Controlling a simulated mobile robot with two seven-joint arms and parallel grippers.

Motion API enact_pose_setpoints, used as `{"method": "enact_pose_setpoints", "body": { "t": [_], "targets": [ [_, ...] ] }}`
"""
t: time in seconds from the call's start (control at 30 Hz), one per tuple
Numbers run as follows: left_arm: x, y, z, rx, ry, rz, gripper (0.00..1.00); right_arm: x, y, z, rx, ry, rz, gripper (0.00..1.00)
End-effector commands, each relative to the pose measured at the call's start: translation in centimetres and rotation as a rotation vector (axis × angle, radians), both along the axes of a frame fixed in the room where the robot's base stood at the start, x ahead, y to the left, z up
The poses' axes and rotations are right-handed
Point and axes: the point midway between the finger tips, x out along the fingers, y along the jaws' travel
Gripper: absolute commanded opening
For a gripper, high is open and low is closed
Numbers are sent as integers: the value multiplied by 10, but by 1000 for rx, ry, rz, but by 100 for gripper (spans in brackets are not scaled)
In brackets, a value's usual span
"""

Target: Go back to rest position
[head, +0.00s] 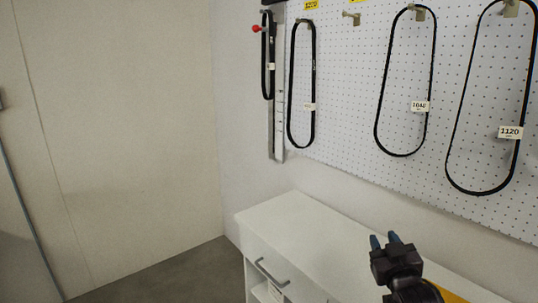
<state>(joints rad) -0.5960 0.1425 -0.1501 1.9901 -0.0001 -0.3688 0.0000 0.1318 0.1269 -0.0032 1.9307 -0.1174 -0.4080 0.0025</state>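My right gripper (384,240) shows at the lower right, above the white cabinet top. My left gripper is not in view.
A white cabinet (296,214) with a grey drawer handle (272,274) stands below. A white pegboard (350,110) behind it carries several black belts on hooks, including the tagged 1040 belt (378,113) and 1120 belt (454,124). Floor (180,278) at the left is clear beside a plain wall.

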Motion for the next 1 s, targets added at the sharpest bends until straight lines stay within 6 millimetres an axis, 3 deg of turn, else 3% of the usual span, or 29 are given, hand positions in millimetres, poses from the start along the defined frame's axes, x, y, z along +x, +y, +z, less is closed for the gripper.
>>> {"method": "enact_pose_setpoints", "body": {
  "t": [0.03, 0.3, 0.6, 0.8, 1.0],
  "targets": [
    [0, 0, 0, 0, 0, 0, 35, -16, 1, -25, 14, 37, 12, 35],
    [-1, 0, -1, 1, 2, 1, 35, -104, 6, -136, 96, 243, 45, 35],
    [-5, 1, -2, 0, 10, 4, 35, -224, 1, -239, 129, 503, 7, 35],
    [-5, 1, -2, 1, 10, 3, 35, -276, -8, -271, 136, 604, -28, 35],
    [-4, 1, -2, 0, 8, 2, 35, -289, -10, -278, 138, 628, -38, 35]
  ]
}}
